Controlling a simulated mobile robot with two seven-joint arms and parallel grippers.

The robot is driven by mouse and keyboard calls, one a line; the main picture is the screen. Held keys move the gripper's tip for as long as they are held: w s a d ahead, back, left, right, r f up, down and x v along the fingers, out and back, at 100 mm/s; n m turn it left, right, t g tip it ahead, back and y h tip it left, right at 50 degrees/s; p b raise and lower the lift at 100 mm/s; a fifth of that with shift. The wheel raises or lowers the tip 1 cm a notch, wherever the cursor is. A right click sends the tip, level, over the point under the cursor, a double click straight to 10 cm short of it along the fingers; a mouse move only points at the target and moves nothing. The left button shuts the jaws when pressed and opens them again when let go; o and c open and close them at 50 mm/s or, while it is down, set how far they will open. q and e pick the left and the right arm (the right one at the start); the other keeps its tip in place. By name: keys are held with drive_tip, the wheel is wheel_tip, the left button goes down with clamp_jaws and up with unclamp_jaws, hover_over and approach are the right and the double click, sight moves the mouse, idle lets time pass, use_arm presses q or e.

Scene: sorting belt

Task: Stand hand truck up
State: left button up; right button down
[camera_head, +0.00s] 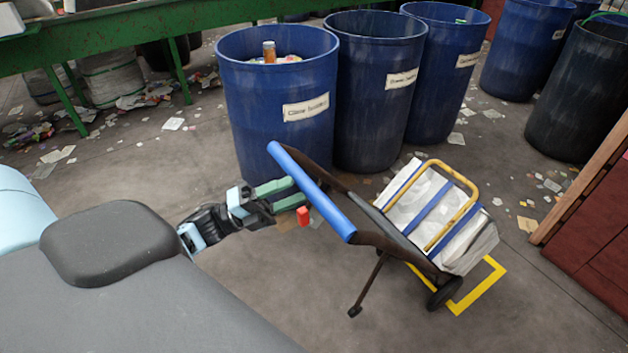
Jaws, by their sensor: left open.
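The hand truck (375,238) leans back in the middle of the view, with its blue handle bar (312,192) raised toward me. It bears a white load (418,200) with blue bands, and a yellow tube loop stands in front of the load. A black wheel (444,293) and a thin dark leg reach the floor. My left gripper (294,193) is open, with its green fingers pointing right at the handle bar. The fingertips are close to or partly behind the bar; contact cannot be told. My right gripper is out of view.
Yellow floor tape (484,289) runs beside the wheel. Several blue barrels (279,118) stand close behind the hand truck. A red-brown container (597,225) is at the right, and a green-framed table (110,47) at the back left. Scraps litter the floor; the front right floor is clear.

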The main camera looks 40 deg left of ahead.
sight(309, 179)
use_arm(q)
drive_tip(key=p+x, duration=0.1)
drive_tip(key=x, duration=0.4)
drive_tip(key=shift+r, duration=0.2)
drive_tip(key=shift+w+d, duration=0.35)
drive_tip(key=shift+d, duration=0.1)
clamp_jaws()
